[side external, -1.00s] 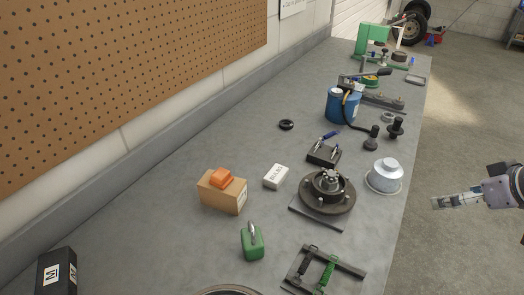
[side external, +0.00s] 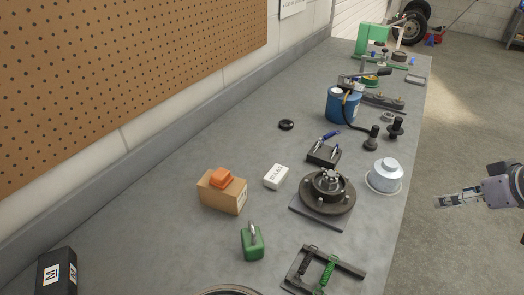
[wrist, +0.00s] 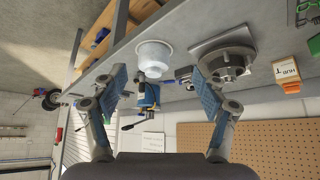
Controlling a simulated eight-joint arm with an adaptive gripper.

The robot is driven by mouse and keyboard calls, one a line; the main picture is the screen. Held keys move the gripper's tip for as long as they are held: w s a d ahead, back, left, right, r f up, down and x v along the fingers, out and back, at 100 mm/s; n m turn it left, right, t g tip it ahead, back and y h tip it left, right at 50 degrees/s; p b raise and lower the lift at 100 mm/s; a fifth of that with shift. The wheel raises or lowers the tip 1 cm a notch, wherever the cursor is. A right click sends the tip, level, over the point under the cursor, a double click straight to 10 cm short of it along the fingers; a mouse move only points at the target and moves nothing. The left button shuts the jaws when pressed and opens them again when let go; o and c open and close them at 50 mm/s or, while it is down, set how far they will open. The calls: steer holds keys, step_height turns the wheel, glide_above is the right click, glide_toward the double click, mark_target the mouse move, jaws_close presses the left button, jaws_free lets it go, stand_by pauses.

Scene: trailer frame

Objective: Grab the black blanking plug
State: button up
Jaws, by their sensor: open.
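Two black plug-like pieces stand near the right edge of the bench in the side view: a black piece (side external: 372,138) with a dark cord or hose close to it, and a black flanged piece (side external: 397,128) just behind and right. I cannot tell which is the blanking plug. A flat black ring (side external: 286,125) lies farther left. My gripper (side external: 438,201) is off the bench's right edge, apart from everything. In the wrist view my gripper (wrist: 163,78) is open and empty, its two fingers wide apart. No black plug shows clearly there.
A silver pot (side external: 384,174) stands near the bench edge, beside a hub on a plate (side external: 327,190). A blue canister (side external: 341,105), a black tray with blue-handled tools (side external: 323,153), a white box (side external: 276,176) and a cardboard box (side external: 221,194) also stand on the bench.

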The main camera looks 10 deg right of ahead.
steer(key=shift+c, duration=0.2)
steer(key=w+d+r+n+h, duration=0.2)
steer(key=w+d+r+n, duration=0.15)
steer(key=w+n, duration=0.35)
steer(key=n+t+h, duration=0.4)
steer(key=n+h, duration=0.2)
steer(key=n, duration=1.6)
glide_above(399, 121)
steer(key=s+a, duration=0.2)
steer(key=s, duration=0.1)
step_height(399, 121, down, 5)
step_height(399, 121, down, 6)
steer(key=shift+w+d+f, duration=0.1)
steer(key=shift+w+d, duration=0.05)
steer(key=shift+f+x, duration=0.15)
steer(key=shift+x, duration=1.15)
steer(key=shift+f+x, duration=0.1)
steer(key=shift+x, duration=1.2)
jaws_close()
